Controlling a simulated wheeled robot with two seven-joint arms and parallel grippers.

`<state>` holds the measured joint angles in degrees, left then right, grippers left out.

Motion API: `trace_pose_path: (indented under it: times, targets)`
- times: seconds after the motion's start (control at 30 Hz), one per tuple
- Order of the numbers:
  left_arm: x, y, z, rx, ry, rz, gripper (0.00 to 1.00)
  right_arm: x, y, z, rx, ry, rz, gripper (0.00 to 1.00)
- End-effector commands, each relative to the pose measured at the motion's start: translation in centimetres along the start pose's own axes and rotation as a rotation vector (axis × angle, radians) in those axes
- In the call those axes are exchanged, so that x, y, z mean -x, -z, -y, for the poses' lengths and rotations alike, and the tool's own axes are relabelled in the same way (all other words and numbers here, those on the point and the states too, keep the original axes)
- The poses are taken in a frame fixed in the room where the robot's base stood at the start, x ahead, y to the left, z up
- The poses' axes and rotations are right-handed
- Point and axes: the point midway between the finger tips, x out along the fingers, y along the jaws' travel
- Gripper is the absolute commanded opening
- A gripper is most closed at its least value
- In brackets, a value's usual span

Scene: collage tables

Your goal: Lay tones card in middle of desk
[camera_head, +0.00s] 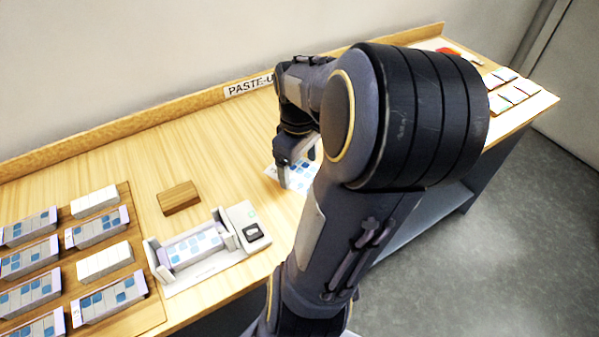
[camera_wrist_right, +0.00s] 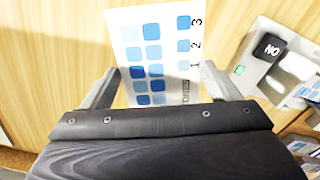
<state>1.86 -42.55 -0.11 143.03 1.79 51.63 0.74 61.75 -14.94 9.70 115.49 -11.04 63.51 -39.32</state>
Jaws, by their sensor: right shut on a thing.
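The tones card (camera_head: 271,171) is white with rows of light and dark blue squares, and it is at the middle of the wooden desk (camera_head: 130,165). In the right wrist view the card (camera_wrist_right: 150,45) shows the numbers 1, 2 and 3 and a small sideways word along one edge. My right gripper (camera_head: 298,172) is shut on the card, one finger at each side in the right wrist view (camera_wrist_right: 160,85). The card looks flat and close to the desk top; I cannot tell whether it touches. My arm hides part of it. My left gripper is not in view.
A wooden rack (camera_head: 150,312) with several card stacks is at left. White tiles (camera_head: 513,94) lie far right.

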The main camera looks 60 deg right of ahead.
Motion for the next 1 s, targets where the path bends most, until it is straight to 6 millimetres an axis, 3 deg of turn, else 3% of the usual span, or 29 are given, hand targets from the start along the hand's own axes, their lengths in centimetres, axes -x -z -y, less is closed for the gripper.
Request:
trace_pose_path:
  times: [0.03,0.2,0.37,0.6,0.97,1.0]
  targets:
    - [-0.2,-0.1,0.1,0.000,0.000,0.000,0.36,-1.1,0.4,-0.6,-0.001,0.003,0.003,0.61]
    - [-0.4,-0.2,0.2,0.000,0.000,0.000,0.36,-2.9,1.3,-1.9,0.000,0.001,0.001,0.61]
    - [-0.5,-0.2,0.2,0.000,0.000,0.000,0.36,-3.6,1.6,-2.4,0.002,0.000,0.000,0.61]
    - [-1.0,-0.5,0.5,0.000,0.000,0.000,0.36,-6.8,1.8,-2.6,0.002,0.001,0.001,0.61]
    - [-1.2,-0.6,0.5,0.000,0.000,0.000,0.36,-7.2,1.8,-2.5,0.003,0.000,-0.001,0.61]
    - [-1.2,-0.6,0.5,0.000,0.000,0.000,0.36,-7.2,1.8,-2.5,0.002,0.000,-0.001,0.83]
